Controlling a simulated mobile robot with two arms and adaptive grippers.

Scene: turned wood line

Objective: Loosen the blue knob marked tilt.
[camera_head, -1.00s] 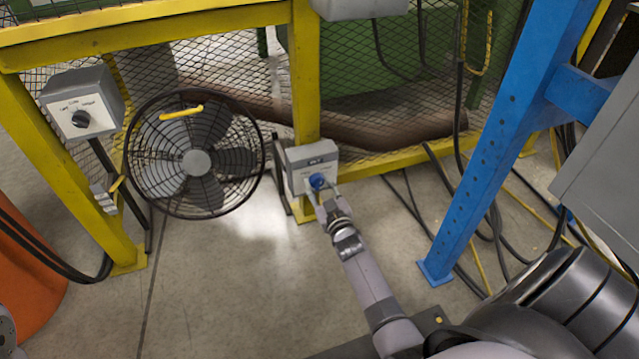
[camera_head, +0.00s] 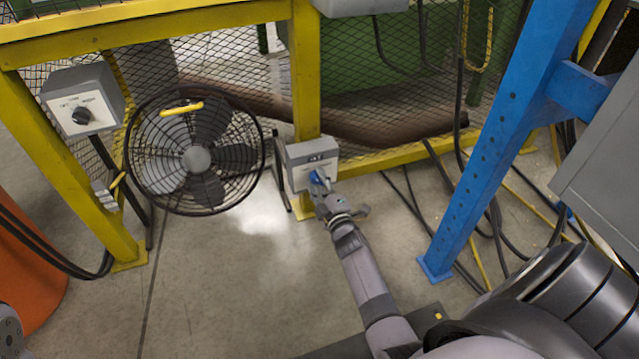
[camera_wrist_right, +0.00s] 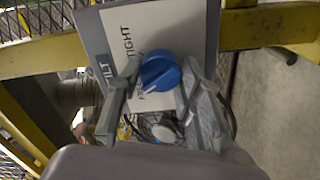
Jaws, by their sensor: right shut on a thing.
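The blue knob (camera_head: 318,177) sits on the front of a grey box on the yellow post. In the right wrist view the blue knob (camera_wrist_right: 160,73) is round with a pale line on its face. My right gripper (camera_head: 323,188) is shut on it, with one finger on each side in the wrist view (camera_wrist_right: 157,84). My left gripper is not in view.
A caged black fan (camera_head: 196,150) stands left of the box. Another grey box (camera_head: 84,98) with a black knob is on the left yellow post. A blue post (camera_head: 490,140) and loose cables are to the right. The floor in front is clear.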

